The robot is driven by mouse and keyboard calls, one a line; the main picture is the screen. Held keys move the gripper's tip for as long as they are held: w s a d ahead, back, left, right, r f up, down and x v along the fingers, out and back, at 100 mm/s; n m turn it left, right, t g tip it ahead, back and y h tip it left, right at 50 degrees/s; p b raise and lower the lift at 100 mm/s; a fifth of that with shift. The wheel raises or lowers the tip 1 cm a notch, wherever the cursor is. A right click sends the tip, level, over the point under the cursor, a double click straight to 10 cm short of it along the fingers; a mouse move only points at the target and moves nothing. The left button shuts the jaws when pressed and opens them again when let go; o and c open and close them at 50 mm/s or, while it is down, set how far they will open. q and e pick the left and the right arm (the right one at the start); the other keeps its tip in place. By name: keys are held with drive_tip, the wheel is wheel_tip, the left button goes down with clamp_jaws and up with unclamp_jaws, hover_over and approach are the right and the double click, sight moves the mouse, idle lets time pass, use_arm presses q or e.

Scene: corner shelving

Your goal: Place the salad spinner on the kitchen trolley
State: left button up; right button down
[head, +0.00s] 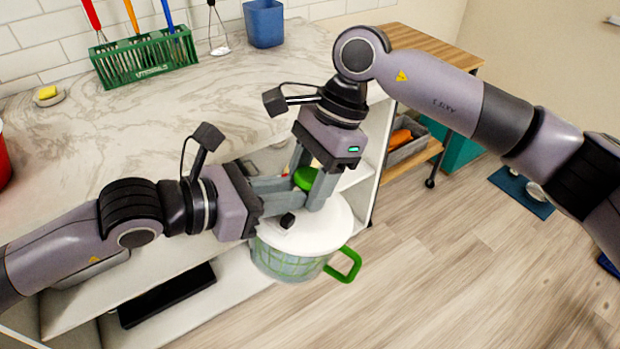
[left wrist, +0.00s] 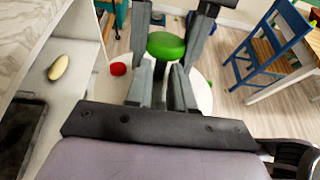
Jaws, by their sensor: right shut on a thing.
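The salad spinner has a white lid (head: 300,235), a green knob (head: 306,178), a see-through body with a green basket (head: 285,262) and a green side handle (head: 347,266). It is upright beside the white shelving, over the floor. My right gripper (head: 311,185) is shut on the knob from above. My left gripper (head: 300,196) is open, its fingers reaching from the left close to the knob. In the left wrist view the knob (left wrist: 166,45) lies just beyond the left fingertips; contact is unclear. The kitchen trolley (head: 430,45) with a wooden top stands at the back right, partly behind my right arm.
The marble counter (head: 225,95) carries a green utensil rack (head: 145,57) and a blue container (head: 264,23). A grey bin (head: 407,145) sits on the trolley's lower shelf. A blue mat (head: 520,190) lies right. A blue chair (left wrist: 265,50) stands beyond. Front floor is clear.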

use_arm(q)
drive_tip(key=w+a+r+n+t+y, duration=0.2)
drive_tip(key=a+r+n+t+y, duration=0.1)
drive_tip(key=a, duration=0.3)
drive_tip(key=w+a+r+n+t+y, duration=0.2)
drive_tip(key=a+r+n+t+y, duration=0.1)
drive_tip(key=a, duration=0.4)
drive_tip(key=n+y, duration=0.1)
drive_tip(key=n, duration=0.1)
drive_tip(key=shift+r+n+t+y, duration=0.3)
drive_tip(key=shift+r, duration=0.05)
drive_tip(key=shift+a+r+y, duration=0.1)
drive_tip(key=shift+a+y, duration=0.05)
drive_tip(key=shift+y, duration=0.15)
